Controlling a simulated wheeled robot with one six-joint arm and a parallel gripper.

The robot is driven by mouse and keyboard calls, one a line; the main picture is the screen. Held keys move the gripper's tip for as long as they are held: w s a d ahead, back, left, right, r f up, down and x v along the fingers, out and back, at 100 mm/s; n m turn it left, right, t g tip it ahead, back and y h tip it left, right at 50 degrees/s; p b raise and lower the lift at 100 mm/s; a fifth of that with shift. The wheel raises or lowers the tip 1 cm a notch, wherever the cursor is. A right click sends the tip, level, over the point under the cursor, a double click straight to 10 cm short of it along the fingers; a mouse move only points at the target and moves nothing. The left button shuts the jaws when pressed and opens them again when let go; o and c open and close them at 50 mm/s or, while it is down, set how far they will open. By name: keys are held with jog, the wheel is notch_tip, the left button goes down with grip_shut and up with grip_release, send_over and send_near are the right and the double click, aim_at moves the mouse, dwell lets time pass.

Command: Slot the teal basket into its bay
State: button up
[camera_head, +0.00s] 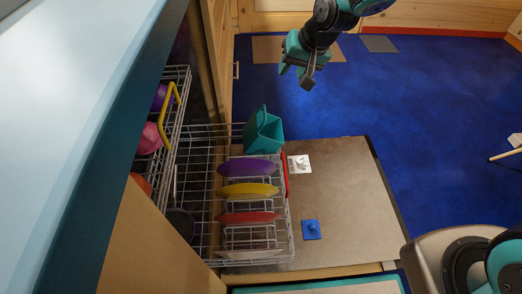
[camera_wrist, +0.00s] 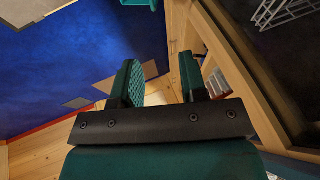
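The teal basket (camera_head: 263,135) is at the far right corner of the pulled-out lower wire rack (camera_head: 292,240). It looks slightly tilted, and I cannot tell whether its base sits fully in a bay. A teal edge, probably the basket, shows at the top of the wrist view (camera_wrist: 140,3). My gripper (camera_head: 304,78) is above the blue floor, beyond and to the right of the basket, apart from it. In the wrist view its two fingers (camera_wrist: 160,85) stand apart with nothing between them.
Purple (camera_head: 247,169), yellow (camera_head: 247,190) and red (camera_head: 247,218) plates stand in the rack. The open dishwasher door (camera_head: 345,210) carries a white label (camera_head: 299,164) and a blue piece (camera_head: 311,230). The upper rack (camera_head: 178,120) holds cups.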

jog(key=m+b, duration=0.1)
jog(key=b, duration=0.2)
send_near(266, 111)
jog(key=shift+t, duration=0.3)
jog(key=b+x, duration=0.2)
jog(key=x, duration=0.1)
jog(key=b+x, duration=0.3)
jog(key=s+b+x, duration=0.1)
jog(key=b+x, duration=0.1)
jog(key=x, duration=0.1)
jog(key=shift+w+f, duration=0.15)
jog(key=shift+f, duration=0.35)
jog(key=shift+w+a+f+b, duration=0.2)
jog(key=shift+w+f+b, duration=0.1)
jog(key=shift+f+b, duration=0.15)
jog(key=shift+r, duration=0.15)
grip_shut()
